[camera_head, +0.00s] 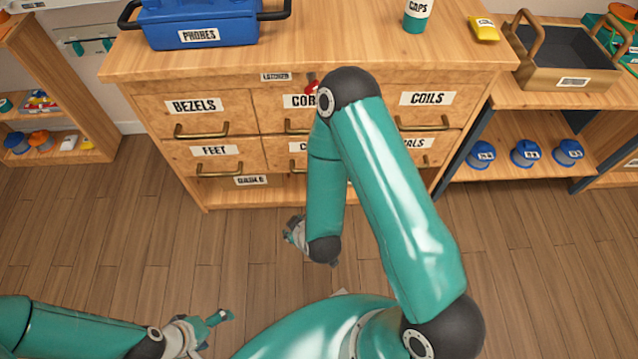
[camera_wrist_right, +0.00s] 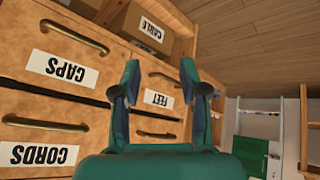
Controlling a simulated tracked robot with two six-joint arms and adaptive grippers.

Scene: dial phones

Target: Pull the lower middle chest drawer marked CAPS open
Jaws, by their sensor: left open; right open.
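The CAPS drawer (camera_head: 298,147) is in the lower middle of the wooden chest (camera_head: 215,77); my right arm hides most of its front in the head view. In the right wrist view, which is upside down, the CAPS drawer (camera_wrist_right: 62,67) shows at upper left with its brass handle (camera_wrist_right: 75,37). A dark line runs between it and the CORDS drawer; I cannot tell whether it stands slightly out. My right gripper (camera_wrist_right: 160,72) is open and empty, to the right of that handle in the wrist view. My left gripper (camera_head: 212,332) is open and empty, low over the floor.
A box marked CABLE (camera_wrist_right: 145,28) sits in the open space below. The floor in front is clear.

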